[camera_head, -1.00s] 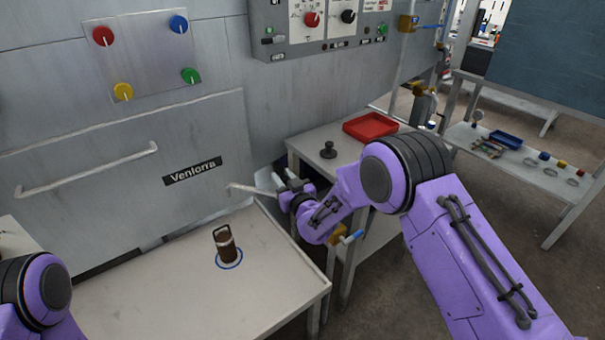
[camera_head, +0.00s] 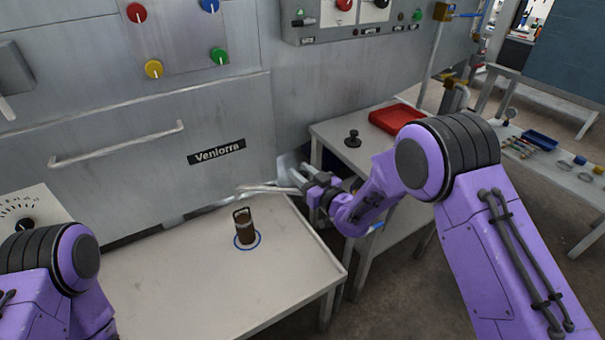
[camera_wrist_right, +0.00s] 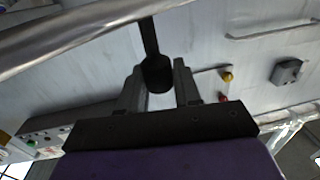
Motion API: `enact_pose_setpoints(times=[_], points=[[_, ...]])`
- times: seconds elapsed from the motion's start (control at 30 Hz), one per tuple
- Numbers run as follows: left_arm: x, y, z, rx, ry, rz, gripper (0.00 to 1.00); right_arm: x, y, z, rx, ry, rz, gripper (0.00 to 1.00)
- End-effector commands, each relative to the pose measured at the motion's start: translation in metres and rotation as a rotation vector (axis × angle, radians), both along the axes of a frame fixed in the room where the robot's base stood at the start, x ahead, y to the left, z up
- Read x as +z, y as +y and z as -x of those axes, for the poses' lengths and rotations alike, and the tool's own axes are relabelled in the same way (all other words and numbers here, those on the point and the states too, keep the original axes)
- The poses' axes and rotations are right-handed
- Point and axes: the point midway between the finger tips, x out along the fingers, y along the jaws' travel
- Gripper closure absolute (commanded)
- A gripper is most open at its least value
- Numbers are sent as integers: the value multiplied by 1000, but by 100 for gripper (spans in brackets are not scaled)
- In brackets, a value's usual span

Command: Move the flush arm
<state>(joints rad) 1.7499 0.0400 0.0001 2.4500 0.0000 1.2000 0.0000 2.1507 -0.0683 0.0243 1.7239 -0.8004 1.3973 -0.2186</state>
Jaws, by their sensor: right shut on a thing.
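The flush arm (camera_head: 265,188) is a thin pale grey bar just above the back right corner of the pale table, below the Venlorra panel. In the right wrist view its large blurred grey bar (camera_wrist_right: 60,42) seems to cross the upper left. My right gripper (camera_head: 305,181) is at the bar's right end. In the wrist view the right gripper (camera_wrist_right: 158,84) is shut on a dark round grip (camera_wrist_right: 157,72) between its fingers, which appears to belong to the flush arm. My left arm shows at the lower left; its gripper is out of view.
The panel has a long handle (camera_head: 115,145). A side table carries a black knob (camera_head: 353,139) and a red tray (camera_head: 396,117). The front of the pale table is clear.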

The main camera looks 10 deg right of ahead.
Motion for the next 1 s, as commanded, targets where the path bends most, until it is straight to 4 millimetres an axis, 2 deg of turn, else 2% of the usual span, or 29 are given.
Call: enact_pose_setpoints(times=[0.03, 0.07, 0.1, 0.47, 0.8, 1.0], points=[[0, 0, 0, 0, 0, 0, 62, 0, 0, 0, -1, 0, 0, 100], [0, 0, 0, 0, 0, 0, 62, 0, 0, 0, -1, 0, 0, 61], [0, 0, 0, 0, 0, 0, 62, 0, 0, 0, -1, 0, 0, 48], [-2, 0, 0, 0, 0, 0, 62, -1, -3, 5, -1, 0, 2, 48], [-17, 0, 0, 0, 0, 0, 62, -2, -35, 73, -3, 0, -1, 48], [-20, 0, 0, 0, 0, 0, 62, -1, -45, 94, -1, 0, 0, 48]])
